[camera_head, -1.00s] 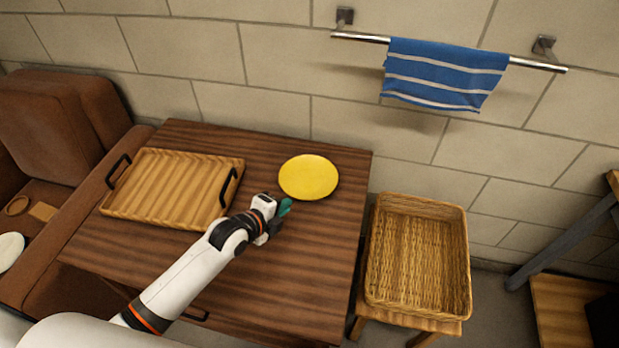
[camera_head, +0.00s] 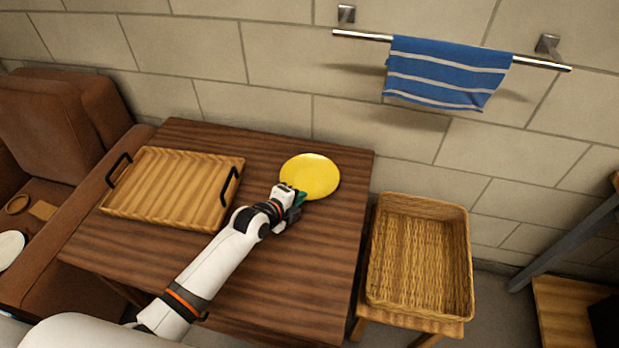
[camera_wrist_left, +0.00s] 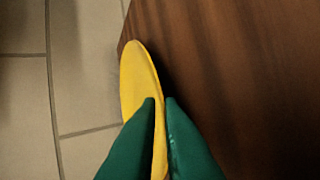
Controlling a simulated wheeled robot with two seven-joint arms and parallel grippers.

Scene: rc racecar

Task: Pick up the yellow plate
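The yellow plate (camera_head: 312,174) is at the back right of the wooden table (camera_head: 290,270), near the wall. My left gripper (camera_head: 298,198) is at the plate's near edge. In the left wrist view the plate (camera_wrist_left: 137,80) shows nearly edge-on. The two green fingers (camera_wrist_left: 160,102) are close together there, one on each side of the plate's rim, with a yellow strip between them. The gripper looks shut on the rim. A dark shadow lies beside the plate; I cannot tell whether all of it still rests on the table. My right gripper is not in view.
A wooden tray (camera_head: 109,207) with black handles lies on the table's left. A wicker basket (camera_head: 373,265) stands on a stool to the right. A brown armchair (camera_head: 50,125) is at the left. A blue striped towel (camera_head: 445,72) hangs on a wall rail.

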